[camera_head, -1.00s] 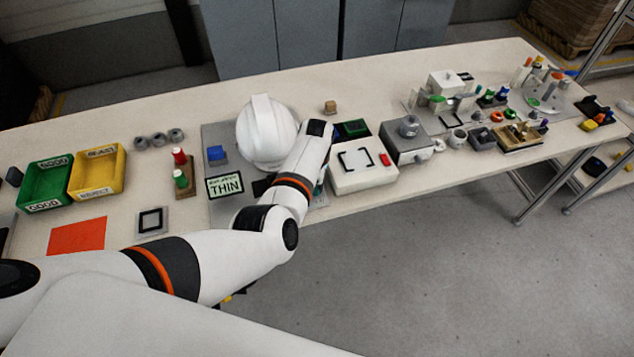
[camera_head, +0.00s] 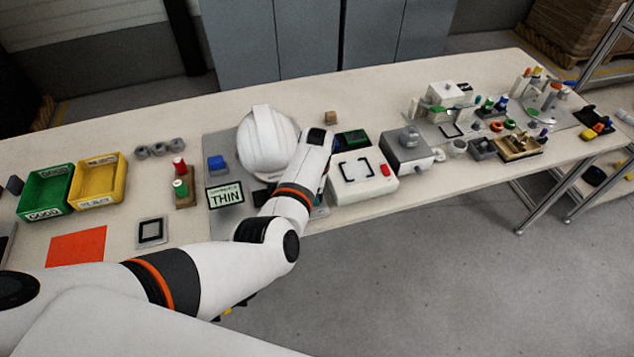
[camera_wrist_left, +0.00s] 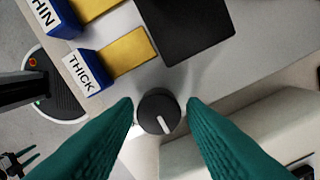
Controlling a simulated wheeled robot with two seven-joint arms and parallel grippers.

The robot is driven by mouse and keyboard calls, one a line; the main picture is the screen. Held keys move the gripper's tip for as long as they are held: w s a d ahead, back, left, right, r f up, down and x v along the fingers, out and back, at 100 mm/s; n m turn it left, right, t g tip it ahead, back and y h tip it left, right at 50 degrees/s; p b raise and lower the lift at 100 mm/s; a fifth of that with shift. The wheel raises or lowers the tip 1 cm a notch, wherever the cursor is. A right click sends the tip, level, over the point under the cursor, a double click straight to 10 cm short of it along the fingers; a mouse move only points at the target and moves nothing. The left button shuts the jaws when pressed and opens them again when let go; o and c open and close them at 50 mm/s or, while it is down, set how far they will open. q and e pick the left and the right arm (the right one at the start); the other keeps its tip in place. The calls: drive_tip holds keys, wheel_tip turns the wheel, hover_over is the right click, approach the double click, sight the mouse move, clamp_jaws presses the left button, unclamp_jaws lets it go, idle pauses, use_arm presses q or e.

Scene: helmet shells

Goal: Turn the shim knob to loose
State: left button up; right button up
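The shim knob (camera_wrist_left: 157,108) is a round dark knob with a white pointer line. In the left wrist view it sits on a light grey surface, its pointer towards the bottom of the picture and slightly right. My left gripper (camera_wrist_left: 160,103) has teal ribbed fingers, open, one on each side of the knob. A narrow gap shows between each fingertip and the knob.
In the left wrist view, blue blocks labelled THIN (camera_wrist_left: 42,14) and THICK (camera_wrist_left: 82,72) lie with yellow strips, beside a black square plate (camera_wrist_left: 190,28). A white helmet shell (camera_head: 266,142) stands behind my left wrist. A white box with a red button (camera_head: 362,180) stands close on the right.

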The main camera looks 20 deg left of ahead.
use_arm(q)
wheel_tip(320, 180, up, 12)
drive_tip(key=shift+f+b, duration=0.15)
drive_tip(key=shift+b, duration=0.3)
